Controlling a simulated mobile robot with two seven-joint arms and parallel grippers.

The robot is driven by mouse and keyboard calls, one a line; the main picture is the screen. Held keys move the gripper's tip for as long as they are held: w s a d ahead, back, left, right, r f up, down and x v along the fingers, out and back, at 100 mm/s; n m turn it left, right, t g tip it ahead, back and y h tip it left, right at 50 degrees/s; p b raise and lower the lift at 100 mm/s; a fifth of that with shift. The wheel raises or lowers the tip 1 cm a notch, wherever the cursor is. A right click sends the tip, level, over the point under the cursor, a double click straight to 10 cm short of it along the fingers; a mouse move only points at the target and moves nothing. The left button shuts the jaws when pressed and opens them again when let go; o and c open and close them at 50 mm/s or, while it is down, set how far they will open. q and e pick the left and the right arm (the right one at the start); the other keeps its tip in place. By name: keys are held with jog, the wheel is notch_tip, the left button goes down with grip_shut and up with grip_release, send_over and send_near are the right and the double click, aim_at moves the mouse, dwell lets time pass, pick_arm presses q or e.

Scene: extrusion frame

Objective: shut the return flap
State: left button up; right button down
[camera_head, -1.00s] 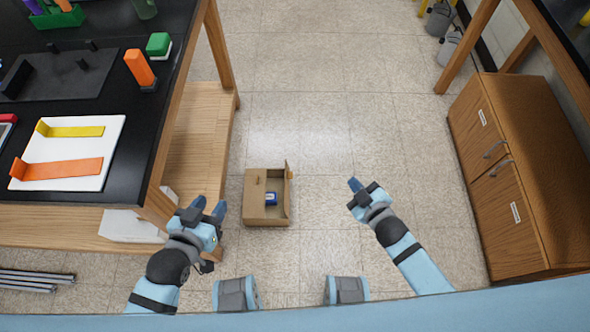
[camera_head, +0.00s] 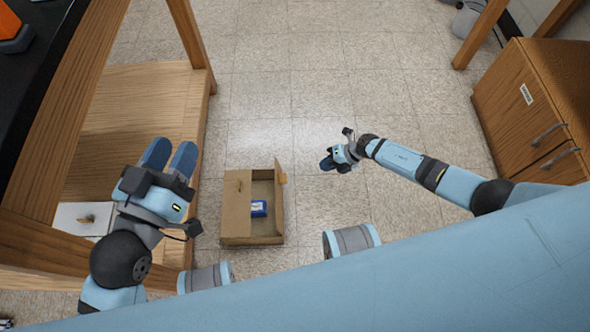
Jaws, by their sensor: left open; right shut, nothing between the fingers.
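A cardboard box (camera_head: 232,240) sits on the floor in the middle of the head view. A plain panel (camera_head: 237,212) covers its left part, and a narrow flap (camera_head: 280,174) stands up at its right edge. The right part is open, with a small blue and white item (camera_head: 259,208) inside. I cannot tell which panel is the return flap. My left gripper (camera_head: 169,157) is open and empty, left of the box, over the edge of the wooden bench. My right gripper (camera_head: 326,163) is shut and empty, right of the box and apart from it.
A wooden bench with a lower shelf (camera_head: 145,95) stands at the left, with a white object (camera_head: 82,217) low down beside my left arm. A wooden cabinet (camera_head: 540,90) stands at the right. The tiled floor (camera_head: 340,80) beyond the box is clear.

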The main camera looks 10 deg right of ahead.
pick_arm(q)
jog(key=f+m+b, duration=0.1)
jog(key=b, duration=0.1)
jog(key=w+f+m+b, duration=0.1)
jog(key=b, duration=0.1)
jog(key=f+b, duration=0.2)
jog(key=shift+w+a+m+g+h, duration=0.3)
jog(key=shift+w+a+m, duration=0.05)
jog(key=shift+a+m, duration=0.05)
pick_arm(e)
jog(key=a+r+x, duration=0.1)
jog(key=x, duration=1.2)
jog(key=shift+a+r, duration=0.3)
pick_arm(q)
jog(key=shift+r, duration=0.1)
pick_arm(e)
jog(key=shift+w, duration=0.15)
pick_arm(q)
jog(key=shift+s+a+n+p, duration=0.1)
jog(key=shift+s+n+p, duration=0.45)
jog(key=shift+p, duration=0.15)
pick_arm(e)
jog(key=shift+a+r+h, duration=0.25)
jog(key=shift+a+h, duration=0.15)
jog(key=shift+h, duration=0.1)
jog(key=shift+w, duration=0.1)
